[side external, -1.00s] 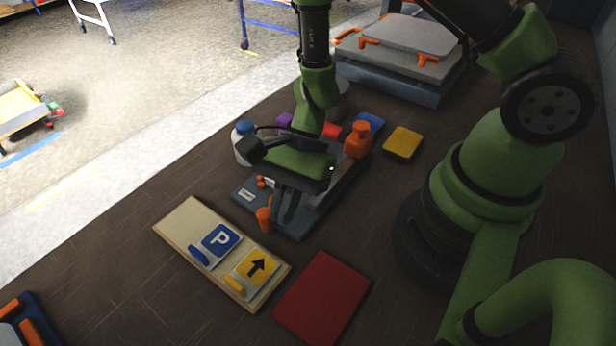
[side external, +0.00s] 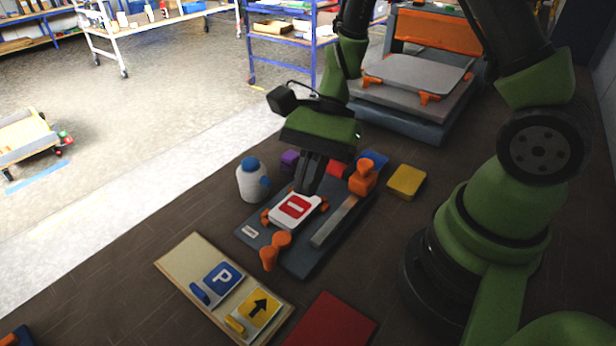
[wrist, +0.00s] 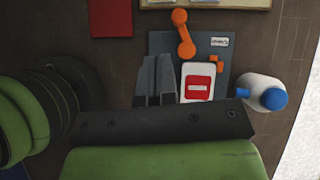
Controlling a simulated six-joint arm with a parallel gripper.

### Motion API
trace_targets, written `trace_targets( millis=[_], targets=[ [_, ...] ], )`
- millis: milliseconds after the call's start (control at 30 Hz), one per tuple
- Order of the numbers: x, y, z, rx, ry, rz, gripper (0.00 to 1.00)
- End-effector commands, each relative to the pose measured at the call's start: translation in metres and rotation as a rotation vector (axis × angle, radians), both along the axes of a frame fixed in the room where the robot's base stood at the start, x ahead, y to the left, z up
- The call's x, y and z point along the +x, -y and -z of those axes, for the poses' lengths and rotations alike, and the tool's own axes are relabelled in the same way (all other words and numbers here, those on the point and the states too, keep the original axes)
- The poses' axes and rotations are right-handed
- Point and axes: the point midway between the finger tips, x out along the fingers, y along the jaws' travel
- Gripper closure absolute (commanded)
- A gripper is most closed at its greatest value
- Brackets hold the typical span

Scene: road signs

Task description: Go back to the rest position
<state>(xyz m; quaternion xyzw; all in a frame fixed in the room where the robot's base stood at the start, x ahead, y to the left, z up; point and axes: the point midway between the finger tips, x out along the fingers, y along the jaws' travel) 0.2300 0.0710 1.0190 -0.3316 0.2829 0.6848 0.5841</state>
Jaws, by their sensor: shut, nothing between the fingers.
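My gripper (side external: 310,178) is shut and empty. In the side external view it hangs above the grey fixture board (side external: 318,262), just behind a white plate with a red sign (side external: 294,207). In the wrist view the closed fingers (wrist: 155,78) point at the board, left of the sign plate (wrist: 197,82). The plate lies on the board between small orange stops. An orange clamp handle (side external: 274,250) stands at the board's front and another orange handle (side external: 362,178) at its back right.
A wooden board (side external: 182,256) holds a blue P sign (side external: 222,278) and a yellow arrow sign (side external: 260,308). A red sheet (side external: 330,322) lies in front. A white bottle with a blue cap (side external: 251,182), a yellow block (side external: 407,181) and a grey machine (side external: 425,115) stand around the fixture.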

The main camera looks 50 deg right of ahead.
Motion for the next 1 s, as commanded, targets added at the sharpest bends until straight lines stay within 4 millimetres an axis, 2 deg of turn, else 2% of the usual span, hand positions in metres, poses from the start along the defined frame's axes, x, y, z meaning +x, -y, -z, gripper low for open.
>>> trace_targets(
  millis=[233,333,500,700,900,1000],
  targets=[
    [0.000,0.000,-0.002,-0.002,0.008,-0.006,1.00],
    [0.000,0.001,-0.013,-0.016,0.057,-0.044,1.00],
    [-0.004,0.005,-0.059,-0.091,0.266,-0.206,1.00],
    [-0.026,0.014,-0.116,-0.247,0.560,-0.435,1.00],
    [-0.055,0.026,-0.158,-0.447,0.832,-0.628,1.00],
    [-0.068,0.033,-0.172,-0.545,0.941,-0.700,1.00]
  ],
)
